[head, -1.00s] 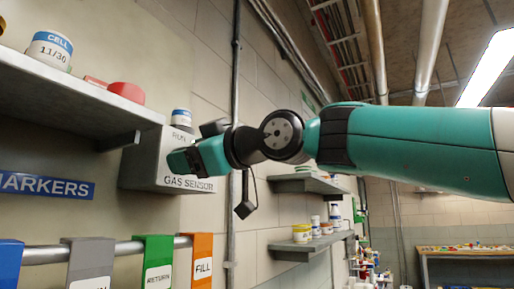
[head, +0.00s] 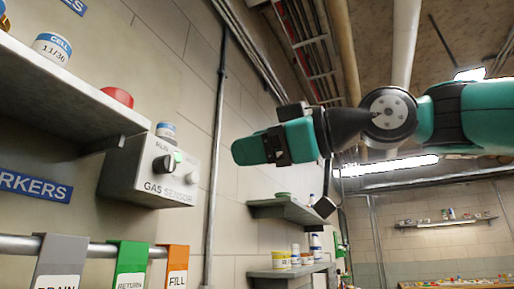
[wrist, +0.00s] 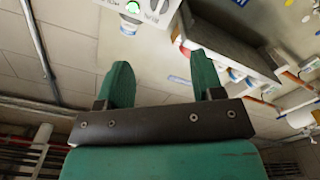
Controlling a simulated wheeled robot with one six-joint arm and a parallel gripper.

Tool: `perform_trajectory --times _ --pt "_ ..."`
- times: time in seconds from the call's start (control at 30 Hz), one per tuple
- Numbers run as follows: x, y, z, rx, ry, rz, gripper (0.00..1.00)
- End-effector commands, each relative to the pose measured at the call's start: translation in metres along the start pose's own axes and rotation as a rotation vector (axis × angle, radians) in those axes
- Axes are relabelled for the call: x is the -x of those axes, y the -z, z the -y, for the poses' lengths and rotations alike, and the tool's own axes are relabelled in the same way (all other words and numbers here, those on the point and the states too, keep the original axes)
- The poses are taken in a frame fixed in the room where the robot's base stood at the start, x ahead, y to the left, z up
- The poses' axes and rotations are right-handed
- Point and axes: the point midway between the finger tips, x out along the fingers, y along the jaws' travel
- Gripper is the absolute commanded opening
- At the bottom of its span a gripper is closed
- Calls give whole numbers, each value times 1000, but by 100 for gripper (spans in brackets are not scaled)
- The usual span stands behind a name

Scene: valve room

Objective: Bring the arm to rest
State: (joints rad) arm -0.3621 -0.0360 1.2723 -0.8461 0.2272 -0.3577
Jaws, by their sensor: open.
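My gripper (head: 240,150) hangs in the air to the right of the grey gas sensor box (head: 118,178) in the head view, apart from it. In the wrist view, its two teal fingers stand apart with nothing between them (wrist: 162,82). My arm reaches in from the right, its forearm roughly level. The gas sensor has a black knob (head: 163,163) and a lit green lamp (head: 178,157). The lamp also shows at the top of the wrist view (wrist: 132,7).
A shelf (head: 60,95) above the sensor holds a cell jar (head: 52,47) and a red object (head: 118,96). Tags hang on a rail (head: 18,243) at lower left. Shelves (head: 290,210) with jars stand farther along the wall. A vertical pipe (head: 217,160) runs behind my gripper.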

Motion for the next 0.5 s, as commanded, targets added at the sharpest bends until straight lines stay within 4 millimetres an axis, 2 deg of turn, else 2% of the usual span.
perform_trajectory --times 0.4,0.5 --pt "0 0 0 0 -1 0 61" --pt "0 -8 2 -20 2 21 61"
